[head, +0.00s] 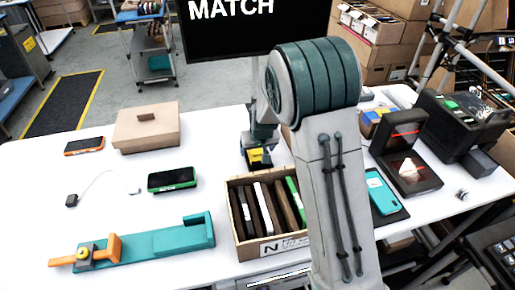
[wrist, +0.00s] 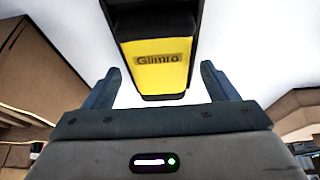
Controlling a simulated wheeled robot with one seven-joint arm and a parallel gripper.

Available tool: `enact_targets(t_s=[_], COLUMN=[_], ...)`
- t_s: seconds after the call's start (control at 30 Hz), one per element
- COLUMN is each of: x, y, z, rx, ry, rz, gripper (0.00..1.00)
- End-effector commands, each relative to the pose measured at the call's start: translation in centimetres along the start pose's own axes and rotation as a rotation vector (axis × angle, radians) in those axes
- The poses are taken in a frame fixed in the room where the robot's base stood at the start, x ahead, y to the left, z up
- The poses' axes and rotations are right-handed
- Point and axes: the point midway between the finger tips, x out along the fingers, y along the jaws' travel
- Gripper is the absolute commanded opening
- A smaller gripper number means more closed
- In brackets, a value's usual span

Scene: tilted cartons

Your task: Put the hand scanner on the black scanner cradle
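A yellow and black device marked "Glimro", seemingly the hand scanner (head: 260,157), is on the white table behind the wooden crate. In the wrist view the hand scanner (wrist: 158,62) fills the upper middle, its yellow end toward me. My gripper (wrist: 160,85) is open, its two fingers apart on either side of the scanner's near end; a gap shows at the right finger, and I see no grip. In the head view my arm hides part of the gripper and scanner. I cannot identify the black scanner cradle with certainty; a black pad (head: 398,214) at right bears a teal phone.
The wooden crate (head: 237,222) holds several upright slabs. A black folding case (head: 424,183) with red light lines and a black machine (head: 452,125) stand at right.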

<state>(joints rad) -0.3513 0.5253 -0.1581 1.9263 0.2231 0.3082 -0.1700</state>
Motion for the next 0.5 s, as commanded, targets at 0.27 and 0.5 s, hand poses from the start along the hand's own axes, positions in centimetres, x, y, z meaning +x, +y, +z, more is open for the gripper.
enact_targets(t_s=[0.27, 0.5], x=[-0.6, -4.1], y=[0.0, 0.0], z=[-0.2, -0.2], rx=[0.000, 0.000], ry=[0.001, 0.005], rz=[0.000, -0.001], gripper=[0.80, 0.80])
